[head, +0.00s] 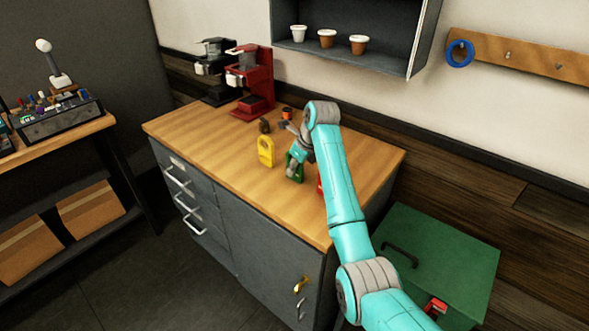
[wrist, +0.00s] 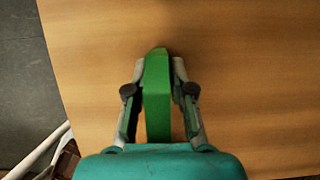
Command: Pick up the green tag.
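The green tag (head: 299,177) stands upright on the wooden counter, partly hidden behind my gripper in the head view. In the wrist view the green tag (wrist: 157,100) is a narrow upright strip between the two fingers. My gripper (head: 294,165) points down over the tag. In the wrist view my gripper (wrist: 159,70) has a fingertip close against each side of the tag and looks shut on it. I cannot tell any clearance between the tag and the counter.
A yellow tag (head: 265,151) stands to the left, and a red one (head: 320,183) is partly hidden behind my arm. A red brewer (head: 253,85) and a black brewer (head: 215,72) stand at the back left. The counter's (head: 215,130) front left is clear. A green box (head: 440,250) is at the right.

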